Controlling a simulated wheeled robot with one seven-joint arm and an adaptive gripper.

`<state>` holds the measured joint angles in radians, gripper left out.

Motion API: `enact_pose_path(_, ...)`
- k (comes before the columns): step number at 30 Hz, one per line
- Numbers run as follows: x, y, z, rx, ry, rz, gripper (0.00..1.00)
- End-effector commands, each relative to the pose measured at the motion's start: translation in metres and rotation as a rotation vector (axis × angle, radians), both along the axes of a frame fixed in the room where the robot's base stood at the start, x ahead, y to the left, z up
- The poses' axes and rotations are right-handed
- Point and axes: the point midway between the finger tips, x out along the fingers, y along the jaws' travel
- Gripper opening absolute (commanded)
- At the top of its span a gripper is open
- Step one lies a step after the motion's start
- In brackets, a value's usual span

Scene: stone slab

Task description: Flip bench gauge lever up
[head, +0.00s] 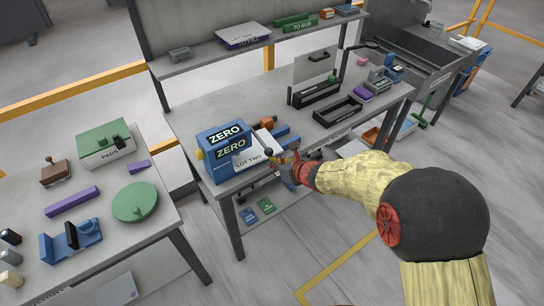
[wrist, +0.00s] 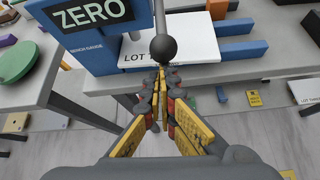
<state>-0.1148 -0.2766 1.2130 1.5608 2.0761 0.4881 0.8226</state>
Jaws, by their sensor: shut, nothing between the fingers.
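The blue bench gauge (head: 213,169) stands near the front left corner of the grey bench, with ZERO signs on it. It also shows at the upper left of the wrist view (wrist: 92,55). Its lever is a grey stem ending in a black ball knob (wrist: 156,44), and the stem runs up out of the wrist view. In the head view the small knob (head: 269,153) shows at the gauge's right. My gripper (wrist: 160,76) is shut and empty, with its fingertips just below the knob in the picture. Whether they touch the knob I cannot tell. In the head view my gripper (head: 286,161) is partly hidden.
A white LOT TWO box (wrist: 190,42) lies right beside the gauge, behind the knob. Blue bars (wrist: 240,48) lie farther right. A black open tray (head: 338,111) stands farther along the bench. A side table (head: 100,225) with several items stands left. The floor in front is clear.

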Motion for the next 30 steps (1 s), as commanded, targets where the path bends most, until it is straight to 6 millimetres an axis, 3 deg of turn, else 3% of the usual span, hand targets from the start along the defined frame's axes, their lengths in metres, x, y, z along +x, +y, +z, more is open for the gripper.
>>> enact_pose_path(1,0.0,0.0,0.014,-0.012,0.017,0.001,0.0)
enact_pose_path(10,-0.003,-0.001,0.035,-0.086,0.127,0.002,0.0)
enact_pose_path(30,-0.003,-0.001,0.061,-0.134,0.2,0.001,0.0)
